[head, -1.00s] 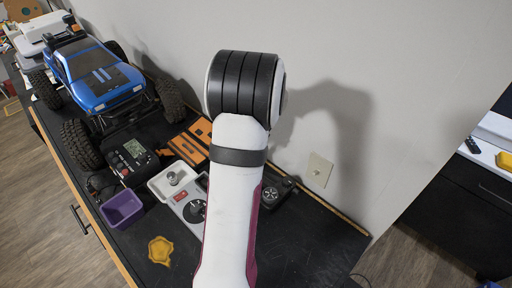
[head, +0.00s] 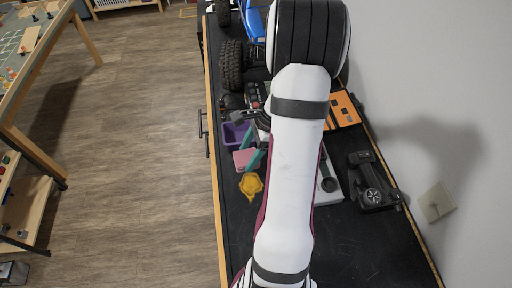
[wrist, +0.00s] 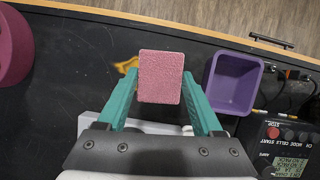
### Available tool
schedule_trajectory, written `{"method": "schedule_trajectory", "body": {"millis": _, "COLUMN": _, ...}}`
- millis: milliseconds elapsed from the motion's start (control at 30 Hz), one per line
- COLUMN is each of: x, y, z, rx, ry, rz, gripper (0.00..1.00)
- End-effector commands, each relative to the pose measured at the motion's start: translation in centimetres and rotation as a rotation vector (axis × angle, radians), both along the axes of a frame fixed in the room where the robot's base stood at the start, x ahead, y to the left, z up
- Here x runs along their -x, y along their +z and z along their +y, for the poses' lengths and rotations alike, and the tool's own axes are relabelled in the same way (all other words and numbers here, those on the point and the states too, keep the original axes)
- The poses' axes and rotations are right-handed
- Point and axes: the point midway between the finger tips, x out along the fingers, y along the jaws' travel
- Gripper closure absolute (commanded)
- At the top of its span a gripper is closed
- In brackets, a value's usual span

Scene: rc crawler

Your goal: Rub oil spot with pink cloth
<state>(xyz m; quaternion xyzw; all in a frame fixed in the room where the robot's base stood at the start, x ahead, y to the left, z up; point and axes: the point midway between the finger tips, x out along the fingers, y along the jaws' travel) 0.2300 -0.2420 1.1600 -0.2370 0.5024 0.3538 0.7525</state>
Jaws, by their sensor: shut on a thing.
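The pink cloth (wrist: 161,76) is a flat rectangular pad between the teal fingers of my gripper (wrist: 160,90). In the head view the cloth (head: 244,158) shows beside my gripper's teal fingers (head: 255,156), between the purple bin and the oil spot. The oil spot (head: 250,185) is a yellow splat on the black bench top, close to the bench's left edge. I cannot tell how high the cloth is above the bench.
The purple bin (wrist: 234,82) stands just right of the cloth in the wrist view, with a charger (wrist: 290,140) beyond it. A blue truck (head: 256,24) is at the far end. A black controller (head: 371,185) lies near the wall. The bench's near part is clear.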

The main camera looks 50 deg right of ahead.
Motion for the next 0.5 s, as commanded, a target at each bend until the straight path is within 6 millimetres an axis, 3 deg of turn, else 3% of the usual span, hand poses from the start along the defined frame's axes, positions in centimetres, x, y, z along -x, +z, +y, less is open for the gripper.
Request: {"method": "schedule_trajectory", "body": {"millis": 500, "x": 0.1, "y": -4.6, "z": 0.0, "rx": -0.002, "ry": -0.003, "rz": 0.002, "gripper": 0.77}}
